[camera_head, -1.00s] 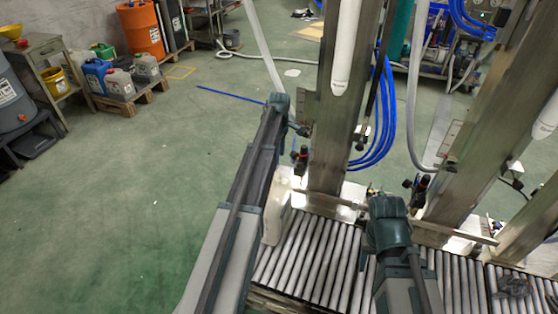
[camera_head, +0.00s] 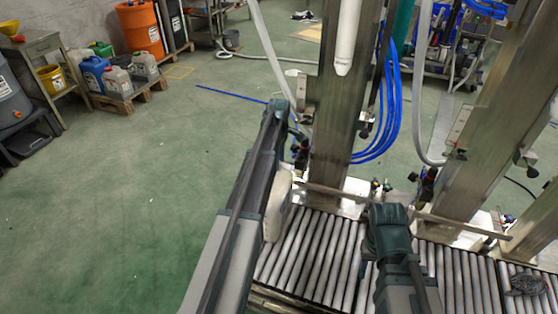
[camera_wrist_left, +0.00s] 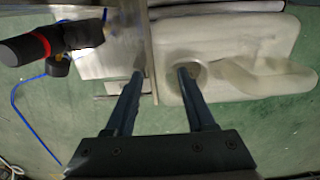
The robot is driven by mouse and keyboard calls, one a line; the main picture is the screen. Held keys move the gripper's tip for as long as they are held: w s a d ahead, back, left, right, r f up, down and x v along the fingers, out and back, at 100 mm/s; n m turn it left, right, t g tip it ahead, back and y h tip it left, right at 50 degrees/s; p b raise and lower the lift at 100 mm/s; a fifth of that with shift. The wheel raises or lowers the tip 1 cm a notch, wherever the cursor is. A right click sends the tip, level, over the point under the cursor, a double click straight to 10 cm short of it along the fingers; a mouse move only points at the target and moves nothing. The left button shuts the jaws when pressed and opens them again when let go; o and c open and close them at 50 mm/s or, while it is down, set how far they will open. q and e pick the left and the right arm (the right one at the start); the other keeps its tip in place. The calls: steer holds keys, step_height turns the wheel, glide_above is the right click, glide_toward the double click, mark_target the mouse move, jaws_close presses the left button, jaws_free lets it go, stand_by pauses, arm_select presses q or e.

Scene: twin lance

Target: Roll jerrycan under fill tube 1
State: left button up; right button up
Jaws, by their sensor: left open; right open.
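The cream-white jerrycan (camera_head: 277,208) stands at the left end of the roller conveyor, partly hidden behind my left arm. In the left wrist view the jerrycan (camera_wrist_left: 235,88) is seen from above, with its round neck opening and handle. My left gripper (camera_wrist_left: 160,72) is open. One finger is over the neck opening, the other is beside the can near a metal plate; contact cannot be told. White fill tube 1 (camera_head: 345,40) hangs in front of the nearer steel post, up and right of the can. My right gripper (camera_head: 367,254) is open over the rollers, mostly hidden by its arm.
Blue hoses (camera_head: 385,120) hang beyond. The green floor at left is clear; canisters on a pallet (camera_head: 130,95) stand far back.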

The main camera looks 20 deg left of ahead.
arm_select(q)
step_height(320, 180, down, 6)
steer(key=b, duration=0.4)
steer(key=shift+b, duration=0.4)
jaws_close()
stand_by(0.9)
